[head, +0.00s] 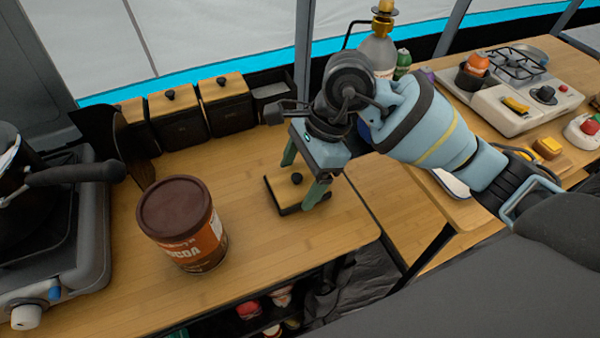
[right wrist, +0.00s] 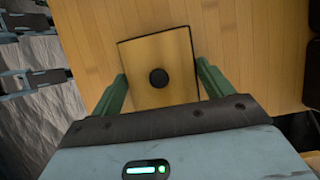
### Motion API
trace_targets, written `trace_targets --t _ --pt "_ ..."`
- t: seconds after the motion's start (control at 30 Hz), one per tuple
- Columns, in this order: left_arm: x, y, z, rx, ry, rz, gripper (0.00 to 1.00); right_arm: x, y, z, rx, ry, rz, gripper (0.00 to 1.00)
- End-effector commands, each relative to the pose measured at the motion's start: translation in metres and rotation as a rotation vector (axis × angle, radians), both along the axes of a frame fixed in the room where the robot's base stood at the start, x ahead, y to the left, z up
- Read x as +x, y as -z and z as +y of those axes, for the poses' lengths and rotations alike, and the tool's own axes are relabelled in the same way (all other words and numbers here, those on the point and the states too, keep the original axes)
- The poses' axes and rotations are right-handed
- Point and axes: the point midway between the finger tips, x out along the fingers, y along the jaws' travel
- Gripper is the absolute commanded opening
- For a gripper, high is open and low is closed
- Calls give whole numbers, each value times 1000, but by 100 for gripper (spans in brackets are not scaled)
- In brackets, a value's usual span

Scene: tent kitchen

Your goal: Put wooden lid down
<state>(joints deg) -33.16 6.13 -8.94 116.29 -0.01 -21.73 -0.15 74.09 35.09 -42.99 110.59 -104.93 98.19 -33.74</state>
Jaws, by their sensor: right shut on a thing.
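The wooden lid (head: 281,192) is a small square of pale wood with a dark edge and a round black knob. My right gripper (head: 295,187) points down over it, with its green fingers on two opposite sides, shut on it. In the right wrist view the lid (right wrist: 180,50) lies between the fingers (right wrist: 162,75), with the knob near its middle. It is low at the wooden counter, right of the cocoa tub; I cannot tell whether its underside touches the wood. My left gripper is not in view.
A brown cocoa tub (head: 183,225) stands left of the lid. Dark canisters with wooden lids (head: 224,88) line the back of the counter (head: 240,235). A stove with a black pot (head: 15,190) is at far left. Bare counter lies between tub and lid.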

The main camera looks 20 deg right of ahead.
Motion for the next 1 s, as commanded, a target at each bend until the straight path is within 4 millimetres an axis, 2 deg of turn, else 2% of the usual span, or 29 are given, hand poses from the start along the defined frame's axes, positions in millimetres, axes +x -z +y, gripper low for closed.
trace_targets --t 0.1,0.13,0.27,0.5,0.67,1.0 --pt "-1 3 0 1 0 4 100 0 4 0 0 0 1 56" --pt "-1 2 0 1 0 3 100 0 3 0 0 0 1 82" --pt "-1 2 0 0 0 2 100 0 3 0 0 0 0 99" --pt "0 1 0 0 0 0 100 0 2 0 0 0 0 100" --pt "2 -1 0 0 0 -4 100 1 -8 -3 0 1 -3 100" --pt "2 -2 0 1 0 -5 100 2 -69 -28 -1 2 -3 100"
